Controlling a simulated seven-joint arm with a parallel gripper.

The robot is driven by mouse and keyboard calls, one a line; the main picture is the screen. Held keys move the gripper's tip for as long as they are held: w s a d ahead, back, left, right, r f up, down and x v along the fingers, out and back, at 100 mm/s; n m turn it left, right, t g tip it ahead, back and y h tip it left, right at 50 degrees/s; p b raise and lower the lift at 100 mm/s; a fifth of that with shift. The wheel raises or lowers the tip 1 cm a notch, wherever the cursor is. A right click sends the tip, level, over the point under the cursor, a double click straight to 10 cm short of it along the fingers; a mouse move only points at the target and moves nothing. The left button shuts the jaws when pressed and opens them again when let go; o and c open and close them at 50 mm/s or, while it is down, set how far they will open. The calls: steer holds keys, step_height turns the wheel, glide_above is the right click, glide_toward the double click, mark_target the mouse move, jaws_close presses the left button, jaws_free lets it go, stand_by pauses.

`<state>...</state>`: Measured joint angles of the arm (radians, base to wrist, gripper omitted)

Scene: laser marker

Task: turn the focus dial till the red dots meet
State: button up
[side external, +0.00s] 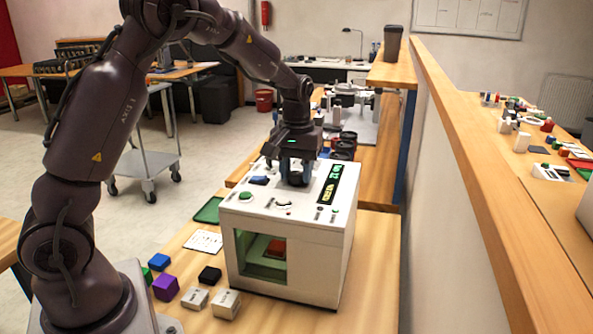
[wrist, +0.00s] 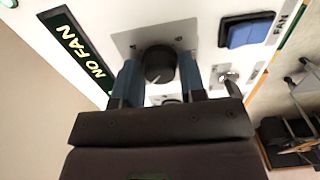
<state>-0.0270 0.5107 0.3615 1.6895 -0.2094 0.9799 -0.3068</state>
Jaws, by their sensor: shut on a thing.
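The white laser marker (side external: 290,262) stands on the wooden bench. My gripper (side external: 293,172) reaches down onto its top panel. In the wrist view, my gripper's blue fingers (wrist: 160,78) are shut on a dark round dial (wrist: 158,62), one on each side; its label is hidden. A second dark round part is mostly hidden behind my gripper. The display (wrist: 78,58) reads "NO FAN". A blue rocker switch (wrist: 246,32) sits beside the word "FAN". Through the front window, a red-orange block (side external: 276,247) shows inside; I cannot make out any red dots.
A green button (side external: 245,196) and a key-like metal switch (wrist: 229,77) are on the panel. Purple (side external: 166,287), black (side external: 209,274) and white (side external: 226,303) blocks lie at the front left. A green tray (side external: 208,210) lies behind. Bench right of the marker is clear.

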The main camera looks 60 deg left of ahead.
mark_target(296, 173)
steer(key=shift+r, duration=0.1)
stand_by(0.3)
steer(key=o, duration=0.9)
step_height(296, 173, up, 13)
steer(key=shift+f, duration=0.1)
